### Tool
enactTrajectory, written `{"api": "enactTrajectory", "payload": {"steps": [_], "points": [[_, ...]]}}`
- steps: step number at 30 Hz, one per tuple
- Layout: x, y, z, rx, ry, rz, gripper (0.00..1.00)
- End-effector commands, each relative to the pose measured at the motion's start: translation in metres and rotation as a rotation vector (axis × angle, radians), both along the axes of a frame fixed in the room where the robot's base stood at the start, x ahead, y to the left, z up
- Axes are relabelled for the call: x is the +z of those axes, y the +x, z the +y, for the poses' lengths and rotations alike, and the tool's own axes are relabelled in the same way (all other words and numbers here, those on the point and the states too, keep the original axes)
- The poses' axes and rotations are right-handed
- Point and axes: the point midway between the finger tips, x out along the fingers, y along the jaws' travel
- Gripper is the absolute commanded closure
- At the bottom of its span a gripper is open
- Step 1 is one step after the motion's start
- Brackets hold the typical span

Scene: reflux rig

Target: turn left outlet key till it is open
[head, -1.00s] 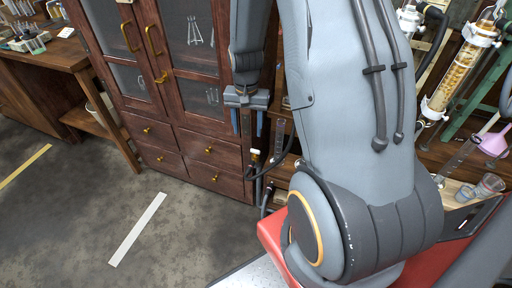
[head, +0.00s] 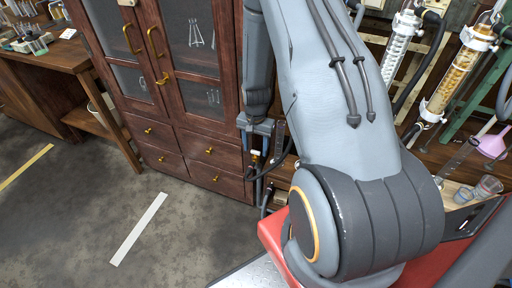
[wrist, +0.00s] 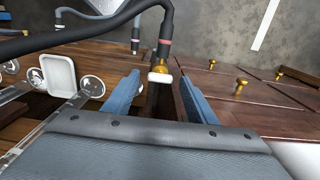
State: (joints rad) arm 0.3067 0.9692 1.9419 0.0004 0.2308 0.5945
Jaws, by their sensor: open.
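A white key on a brass outlet valve (wrist: 160,77) shows in the wrist view, below the end of a black hose with a red band. It lies across the gap between my fingertips, a little beyond them. My gripper (wrist: 159,82) is open, with one blue finger to each side of the key's line, and no contact shows. In the head view my gripper (head: 257,142) is low beside the cabinet's right edge, and the pale key (head: 255,154) shows small between and just below the fingers. How far the key is turned is hard to tell.
The dark wooden cabinet (head: 205,110) with brass knobs stands close to the left of my gripper. Black hoses (wrist: 85,42) run close by in the wrist view. Glass columns (head: 400,50) and a pink funnel (head: 492,146) stand at the right. The floor is clear at left.

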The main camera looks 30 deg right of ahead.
Motion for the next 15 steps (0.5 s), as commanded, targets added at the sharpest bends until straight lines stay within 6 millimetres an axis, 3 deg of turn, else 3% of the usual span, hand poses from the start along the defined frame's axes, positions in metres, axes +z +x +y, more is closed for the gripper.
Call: {"api": "enactTrajectory", "payload": {"steps": [11, 15], "points": [[-0.0055, 0.0002, 0.0001, 0.000, -0.001, -0.001, 0.48], [-0.0054, 0.0001, 0.0001, 0.000, -0.001, -0.001, 0.70]]}}
